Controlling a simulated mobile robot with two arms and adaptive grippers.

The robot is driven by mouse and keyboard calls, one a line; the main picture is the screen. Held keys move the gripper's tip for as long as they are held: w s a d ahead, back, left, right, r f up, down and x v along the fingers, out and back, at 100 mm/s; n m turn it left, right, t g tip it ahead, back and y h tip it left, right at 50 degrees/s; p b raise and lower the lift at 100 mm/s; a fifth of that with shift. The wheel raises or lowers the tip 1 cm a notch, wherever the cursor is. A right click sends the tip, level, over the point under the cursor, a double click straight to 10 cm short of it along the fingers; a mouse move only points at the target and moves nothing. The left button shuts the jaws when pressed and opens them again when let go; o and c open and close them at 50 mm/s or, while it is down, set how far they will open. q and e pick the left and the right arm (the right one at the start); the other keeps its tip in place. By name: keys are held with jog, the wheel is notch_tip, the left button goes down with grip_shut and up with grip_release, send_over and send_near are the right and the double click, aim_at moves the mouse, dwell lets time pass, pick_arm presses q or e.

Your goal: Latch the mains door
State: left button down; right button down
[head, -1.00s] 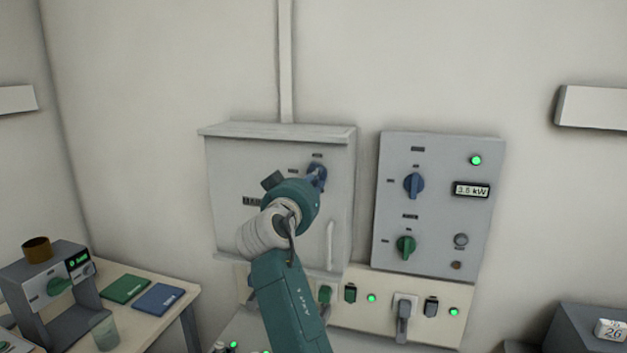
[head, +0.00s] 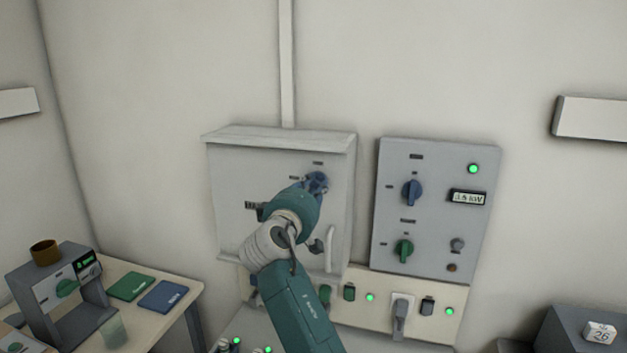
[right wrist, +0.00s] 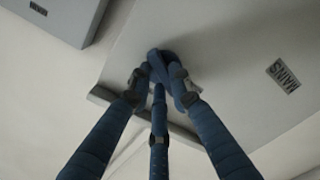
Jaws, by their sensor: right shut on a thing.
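The mains door is the front of a grey wall cabinet (head: 232,172). A blue latch knob (right wrist: 157,60) sits near the door's upper right corner in the head view. My right gripper (right wrist: 158,78) is shut on this knob, its blue fingers around it. In the head view, the gripper (head: 314,184) hides most of the knob, and my arm covers the door's lower middle. The door looks flush with the cabinet. A pale upright handle (head: 330,246) is at its lower right. My left gripper is not in view.
Right of the cabinet is a grey panel (head: 430,205) with a blue knob, a green knob and a kW display. Below is a strip with switches, green lamps and a grey lever (head: 400,318). A table (head: 185,300) with a small device stands at left.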

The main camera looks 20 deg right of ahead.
jog(key=n+p, duration=0.2)
jog(key=n, duration=0.1)
jog(key=n+p, duration=0.1)
jog(key=n, duration=0.1)
jog(key=shift+r+p, duration=0.25)
jog(key=shift+p, duration=0.1)
jog(key=shift+n, duration=0.3)
jog(key=c, duration=1.9)
grip_release()
jog(key=shift+w, duration=0.1)
jog(key=o, duration=0.3)
jog(key=shift+d, duration=0.1)
jog(key=shift+o, duration=0.2)
jog(key=shift+w+d+f, duration=0.1)
jog(key=shift+f, duration=0.1)
jog(key=shift+s+a, duration=0.2)
jog(key=shift+a, duration=0.05)
jog(key=v, duration=0.7)
